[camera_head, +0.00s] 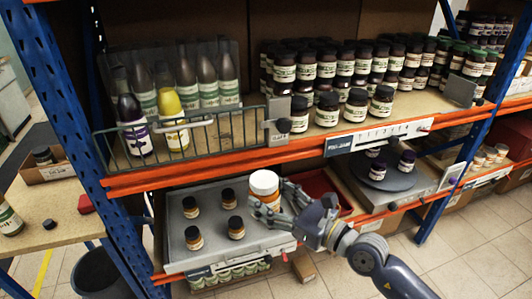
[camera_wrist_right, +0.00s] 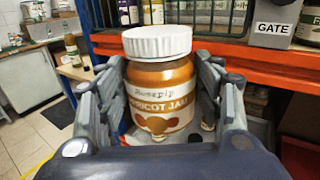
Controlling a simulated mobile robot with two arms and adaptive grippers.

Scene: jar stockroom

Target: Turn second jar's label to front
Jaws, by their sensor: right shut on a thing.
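My right gripper (camera_head: 276,203) is shut on an orange apricot jam jar (camera_head: 267,190) with a white lid, at the lower shelf. In the right wrist view, the jar (camera_wrist_right: 162,82) is upright between the fingers, its apricot jam label towards the camera. Whether its base touches anything is unclear. On the upper shelf, a front row of dark-lidded jars stands behind a numbered strip (camera_head: 392,131). My left gripper is not in view.
A grey tray (camera_head: 212,252) with several small dark-lidded jars lies left of my right gripper. A wire gate (camera_head: 215,135) fronts the upper shelf's bottles. A round grey turntable (camera_head: 384,176) with dark jars and a red bin (camera_head: 318,190) are to the right.

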